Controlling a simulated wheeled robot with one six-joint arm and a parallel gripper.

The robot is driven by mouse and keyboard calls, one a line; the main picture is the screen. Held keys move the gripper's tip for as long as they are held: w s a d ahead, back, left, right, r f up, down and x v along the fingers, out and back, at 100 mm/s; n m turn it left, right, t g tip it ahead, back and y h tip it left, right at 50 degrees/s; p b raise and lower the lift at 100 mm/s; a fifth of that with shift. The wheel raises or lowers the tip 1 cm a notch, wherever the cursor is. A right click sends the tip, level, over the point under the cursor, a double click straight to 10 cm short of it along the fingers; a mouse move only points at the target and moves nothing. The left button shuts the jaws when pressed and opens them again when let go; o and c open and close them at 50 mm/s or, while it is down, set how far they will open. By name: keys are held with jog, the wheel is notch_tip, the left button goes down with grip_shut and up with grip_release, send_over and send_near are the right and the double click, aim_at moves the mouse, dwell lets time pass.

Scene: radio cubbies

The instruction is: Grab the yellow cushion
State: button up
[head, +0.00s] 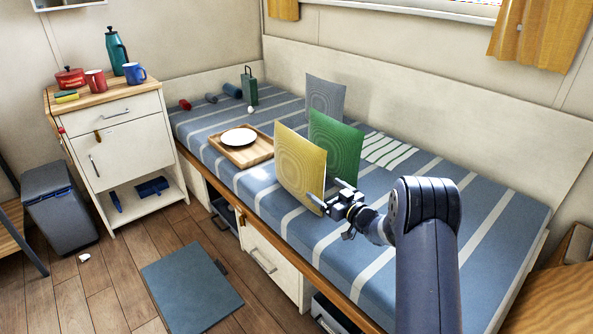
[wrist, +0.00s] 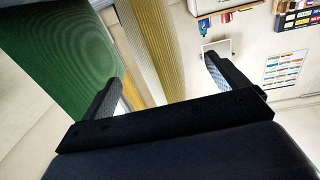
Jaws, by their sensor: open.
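The yellow cushion (head: 299,165) stands upright on the striped bed, a thin square panel with a ring pattern, its face turned to the left. My gripper (head: 328,193) is open beside its near right edge, low down. In the wrist view the yellow cushion (wrist: 152,45) shows edge-on in the gap between the two spread fingers of my gripper (wrist: 162,69). The jaws are not closed on it; whether the fingers touch it I cannot tell. My gripper hides a little of its lower right corner in the head view.
A green cushion (head: 336,150) stands just behind the yellow one, close to my left finger in the wrist view (wrist: 55,65). A grey cushion (head: 325,98) is farther back. A wooden tray (head: 260,155) with a white plate (head: 239,137) lies left. The right side of the bed (head: 478,205) is clear.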

aim_at(298, 167)
jog(key=shift+b+x, duration=1.15)
jog(key=shift+x, duration=2.25)
jog(key=shift+w+d, duration=0.15)
jog(key=shift+r, duration=0.1)
jog(key=c, duration=1.3)
